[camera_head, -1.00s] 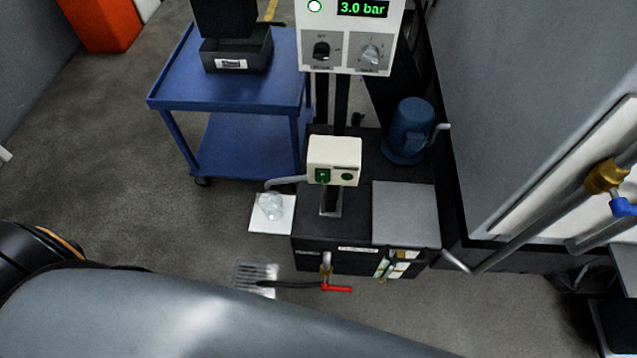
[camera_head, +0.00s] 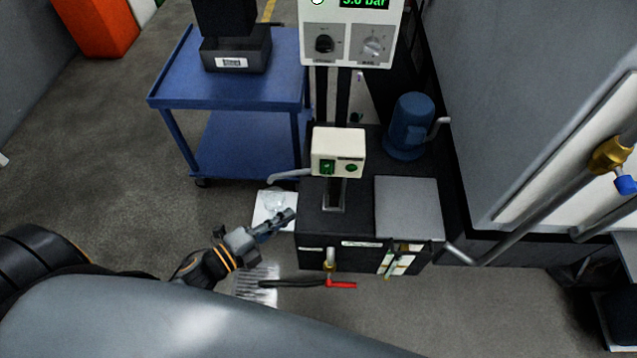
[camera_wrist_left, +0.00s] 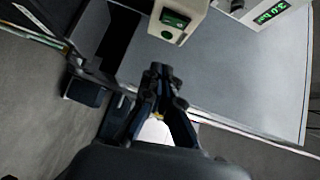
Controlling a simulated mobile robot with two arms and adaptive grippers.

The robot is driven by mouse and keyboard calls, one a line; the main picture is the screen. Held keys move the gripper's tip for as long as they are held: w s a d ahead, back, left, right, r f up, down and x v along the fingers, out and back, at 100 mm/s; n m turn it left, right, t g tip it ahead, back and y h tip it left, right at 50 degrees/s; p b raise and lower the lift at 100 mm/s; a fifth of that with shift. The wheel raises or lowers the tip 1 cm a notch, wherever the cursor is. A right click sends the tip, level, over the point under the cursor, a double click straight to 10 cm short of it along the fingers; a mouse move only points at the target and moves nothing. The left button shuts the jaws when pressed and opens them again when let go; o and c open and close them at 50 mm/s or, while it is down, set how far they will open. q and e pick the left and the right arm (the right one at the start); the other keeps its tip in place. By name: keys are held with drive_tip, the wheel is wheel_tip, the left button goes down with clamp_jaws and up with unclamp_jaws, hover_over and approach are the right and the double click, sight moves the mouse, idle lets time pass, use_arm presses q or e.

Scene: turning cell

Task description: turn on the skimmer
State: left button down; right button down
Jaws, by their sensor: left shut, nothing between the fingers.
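The skimmer's cream box (camera_head: 338,146) stands on a post over the black tank in the middle of the head view. Its front carries a green rocker switch (camera_head: 327,167) and a round green button (camera_head: 351,168). The box also shows at the top of the left wrist view (camera_wrist_left: 196,12), with the green switch (camera_wrist_left: 175,20). My left gripper (camera_head: 288,215) is shut and empty. It is left of the tank and lower in the picture than the box, apart from it. In the left wrist view its fingertips (camera_wrist_left: 161,72) point toward the box. My right gripper is not in view.
A black tank (camera_head: 318,226) has a grey lid (camera_head: 407,207) and a red-handled valve (camera_head: 340,284). A blue motor (camera_head: 409,125) stands behind. A white control panel (camera_head: 348,45) with two knobs is above. A blue cart (camera_head: 170,90) is at left, a pipe at right.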

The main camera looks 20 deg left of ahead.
use_arm(q)
drive_tip(key=shift+w, duration=0.15)
drive_tip(key=p, duration=0.1)
approach(331, 174)
drive_tip(key=w+d, duration=0.2)
drive_tip(key=d, duration=0.2)
drive_tip(key=w, duration=0.2)
drive_tip(key=w+a, duration=0.1)
drive_tip(key=shift+a+f, duration=0.1)
drive_tip(key=shift+f, duration=0.15)
